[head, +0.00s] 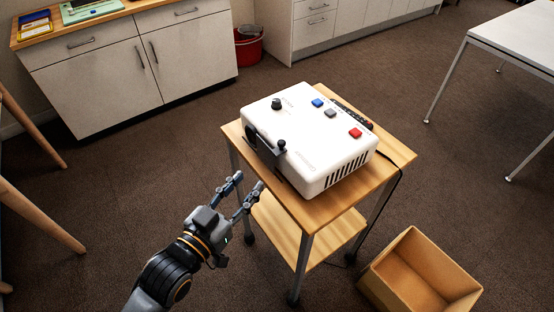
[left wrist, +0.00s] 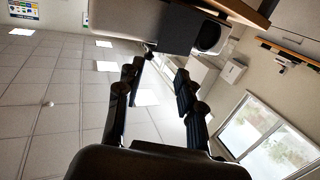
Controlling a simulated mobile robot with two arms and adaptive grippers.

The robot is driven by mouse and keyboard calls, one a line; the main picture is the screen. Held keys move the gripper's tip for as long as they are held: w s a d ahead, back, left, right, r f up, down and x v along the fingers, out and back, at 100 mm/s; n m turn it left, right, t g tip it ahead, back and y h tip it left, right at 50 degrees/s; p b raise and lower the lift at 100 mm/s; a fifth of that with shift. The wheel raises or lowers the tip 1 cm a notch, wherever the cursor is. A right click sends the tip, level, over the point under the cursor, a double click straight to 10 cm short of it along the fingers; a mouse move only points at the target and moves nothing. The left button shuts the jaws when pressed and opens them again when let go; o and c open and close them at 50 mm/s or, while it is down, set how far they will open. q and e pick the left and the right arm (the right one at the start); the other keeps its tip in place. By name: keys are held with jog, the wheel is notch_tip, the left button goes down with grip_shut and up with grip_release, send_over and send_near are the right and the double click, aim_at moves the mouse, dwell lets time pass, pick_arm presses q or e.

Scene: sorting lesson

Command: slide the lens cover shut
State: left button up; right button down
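A white projector (head: 310,135) stands on a small wooden cart. Its dark lens (head: 250,134) is on the front face, towards the left end. The dark lens cover (head: 266,151) with a small knob (head: 281,146) sits beside the lens. In the left wrist view, the lens (left wrist: 208,36) shows uncovered next to the cover plate (left wrist: 168,28), and the knob (left wrist: 149,53) shows near the fingertips. My left gripper (head: 249,182) is open and empty, in front of and below the projector's front face, apart from the knob. My right gripper is in neither view.
The cart's wooden top (head: 385,160) has little free room around the projector. A dark remote (head: 352,113) lies behind it. An open cardboard box (head: 420,275) stands on the floor at the right. A cable hangs at the cart's right side.

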aim_at(279, 144)
pick_arm(q)
jog(key=shift+h, duration=0.3)
jog(key=r+x, duration=0.1)
jog(key=x, duration=0.3)
jog(key=r+x, duration=0.1)
jog(key=x, duration=0.3)
jog(key=d+r+p+x, duration=0.1)
jog(key=x, duration=0.4)
jog(key=shift+s, duration=0.2)
grip_shut()
